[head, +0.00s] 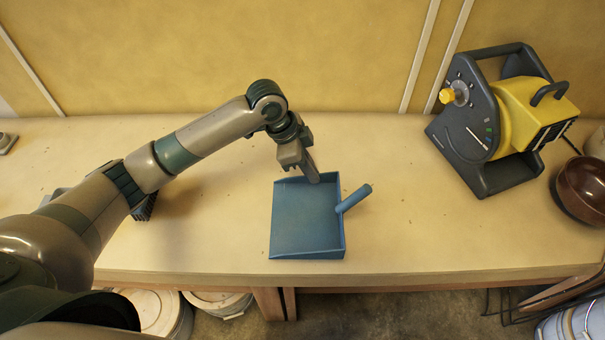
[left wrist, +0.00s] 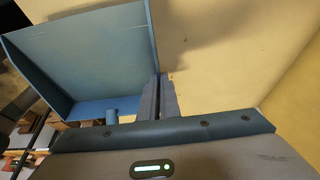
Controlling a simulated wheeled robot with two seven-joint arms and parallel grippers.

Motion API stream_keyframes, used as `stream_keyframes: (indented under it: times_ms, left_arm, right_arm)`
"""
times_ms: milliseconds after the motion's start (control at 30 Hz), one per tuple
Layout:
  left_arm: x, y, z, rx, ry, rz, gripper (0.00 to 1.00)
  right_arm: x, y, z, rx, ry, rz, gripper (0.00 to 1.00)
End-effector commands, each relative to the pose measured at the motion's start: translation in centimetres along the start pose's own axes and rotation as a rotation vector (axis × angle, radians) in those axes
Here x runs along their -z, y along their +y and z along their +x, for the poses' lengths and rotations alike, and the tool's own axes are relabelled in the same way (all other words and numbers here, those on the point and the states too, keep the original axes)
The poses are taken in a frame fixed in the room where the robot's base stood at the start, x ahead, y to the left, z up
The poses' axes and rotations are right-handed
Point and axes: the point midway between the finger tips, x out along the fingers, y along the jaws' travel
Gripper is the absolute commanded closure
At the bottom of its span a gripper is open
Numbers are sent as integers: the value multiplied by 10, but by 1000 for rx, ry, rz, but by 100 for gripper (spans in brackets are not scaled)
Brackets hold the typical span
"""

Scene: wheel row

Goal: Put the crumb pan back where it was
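The blue crumb pan (head: 305,220) is over the front middle of the bench, open side up. Its stub handle (head: 354,198) points to the right. I cannot tell whether the pan rests on the bench or is slightly above it. My left gripper (head: 313,178) comes down at the pan's back wall. In the left wrist view, the gripper's fingers (left wrist: 160,92) are close together, with the edge of the pan (left wrist: 95,60) running in between them. They look shut on this wall. The handle (left wrist: 115,117) shows beyond the gripper body. My right gripper is not in view.
A yellow and dark grey machine (head: 510,115) with a dial stands at the right. A brown bowl (head: 583,188) is beside it. A dark ribbed object (head: 145,208) is partly hidden by my left arm. The bench (head: 410,220) is clear between pan and machine.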

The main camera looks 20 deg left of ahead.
Motion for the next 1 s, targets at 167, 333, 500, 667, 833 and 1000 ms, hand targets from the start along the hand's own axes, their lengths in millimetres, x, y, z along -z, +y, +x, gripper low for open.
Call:
stream_keyframes:
  times_ms: [167,333,500,667,833,1000]
  left_arm:
    - [-20,-26,8,0,-1,-5,100]
    - [-28,-36,14,0,0,-1,100]
    - [-29,-37,15,0,1,0,100]
    - [-29,-37,15,0,1,0,100]
    - [-33,-36,24,-2,0,-2,100]
    - [-41,-36,43,-2,-1,-2,100]
  right_arm:
    - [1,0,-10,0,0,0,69]
    - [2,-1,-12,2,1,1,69]
    - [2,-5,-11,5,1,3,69]
    - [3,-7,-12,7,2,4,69]
    - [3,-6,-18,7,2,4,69]
    - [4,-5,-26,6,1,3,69]
